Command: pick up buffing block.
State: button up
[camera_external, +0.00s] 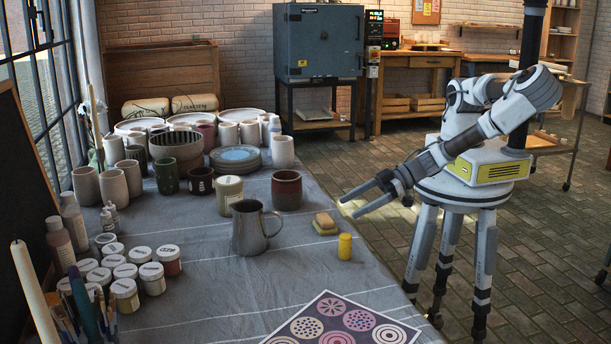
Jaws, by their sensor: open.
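The buffing block is probably the small yellow-and-tan block (325,223) lying on the grey cloth near the table's right edge. It sits between the metal mug and my gripper. My gripper (346,207) reaches in from the right, with its two fingers spread apart and pointing left. It is empty and appears a little above and to the right of the block. The fingers look apart from the block, but the exact height gap cannot be told from this view.
A metal mug (252,230) stands left of the block, a brown cup (286,190) behind it, and a yellow cylinder (345,246) just in front. A patterned sheet (345,322) lies at the front. Paint jars and pottery crowd the left and back. The cloth's centre is clear.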

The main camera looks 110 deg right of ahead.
aim_at(325, 223)
jog(key=x, duration=0.7)
jog(key=shift+w+a+b, duration=0.3)
jog(key=shift+w, duration=0.05)
jog(key=shift+r, duration=0.1)
jog(key=c, duration=1.2)
jog(key=shift+o, duration=0.2)
